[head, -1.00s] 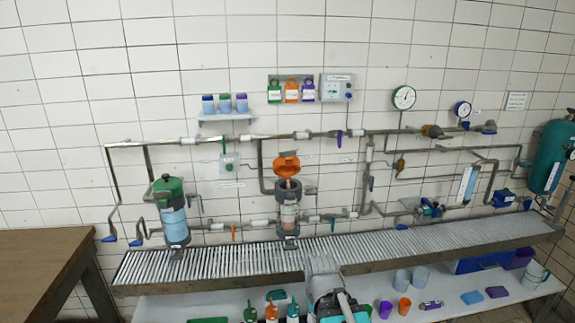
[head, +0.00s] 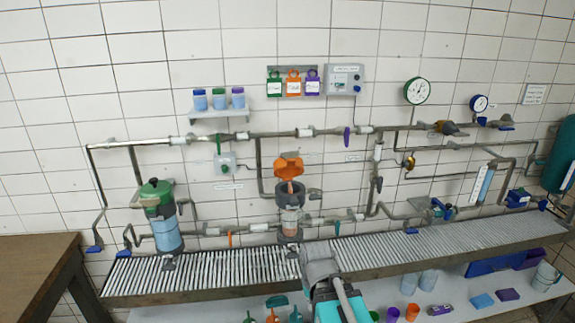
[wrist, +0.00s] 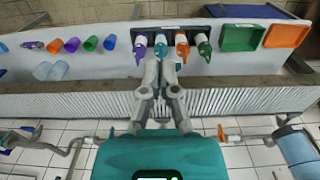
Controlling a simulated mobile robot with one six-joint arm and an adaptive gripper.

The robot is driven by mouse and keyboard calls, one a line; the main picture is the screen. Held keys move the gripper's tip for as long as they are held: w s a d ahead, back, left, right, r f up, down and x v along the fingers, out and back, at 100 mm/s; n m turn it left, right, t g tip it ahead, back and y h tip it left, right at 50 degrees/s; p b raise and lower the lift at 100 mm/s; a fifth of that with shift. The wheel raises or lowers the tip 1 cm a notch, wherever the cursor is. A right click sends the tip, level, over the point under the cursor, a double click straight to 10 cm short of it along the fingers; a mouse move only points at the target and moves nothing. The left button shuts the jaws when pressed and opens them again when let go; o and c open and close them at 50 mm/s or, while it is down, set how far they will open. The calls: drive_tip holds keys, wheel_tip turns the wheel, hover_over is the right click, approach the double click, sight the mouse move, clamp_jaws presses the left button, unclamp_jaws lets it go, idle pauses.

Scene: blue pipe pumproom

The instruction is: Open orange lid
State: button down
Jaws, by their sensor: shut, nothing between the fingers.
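The orange lid (head: 288,167) stands raised and tilted back above the grey-collared clear filter housing (head: 290,218) in the head view. The housing's top looks uncovered, with a pinkish part showing between it and the lid. My gripper (wrist: 160,62) is shut and empty in the wrist view, with its fingertips toward the bottles beyond the grating. It is apart from the lid. The orange lid is not visible in the wrist view. My arm shows below the housing in the head view, where the fingertips cannot be made out.
A ribbed grating (head: 210,277) runs below the pipes. A green-capped blue filter (head: 167,228) stands left of the housing. A lower white shelf (wrist: 100,62) holds several cups, bottles and trays. A wooden table (head: 38,275) stands at left. Pipes with coloured valve handles flank the housing.

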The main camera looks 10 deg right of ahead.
drive_tip(key=shift+w+d, duration=0.15)
drive_tip(key=shift+w, duration=0.05)
idle(0.3)
drive_tip(key=w+d+r+m+t+b, duration=0.15)
drive_tip(key=w+m+t+b, duration=0.6)
drive_tip(key=w, duration=1.45)
drive_tip(key=w+r+m+t+b, duration=0.1)
drive_tip(key=w+r+m+t, duration=0.3)
drive_tip(key=r+t, duration=0.3)
drive_tip(key=w+r+m+t+b, duration=0.2)
drive_tip(key=w+r+m+t, duration=0.2)
drive_tip(key=r+m+t, duration=0.2)
drive_tip(key=shift+a+r+m+t, duration=0.15)
drive_tip(key=shift+r+m+t, duration=0.3)
drive_tip(key=shift+t, duration=0.6)
drive_tip(key=shift+w+r, duration=0.1)
drive_tip(key=shift+r, duration=0.05)
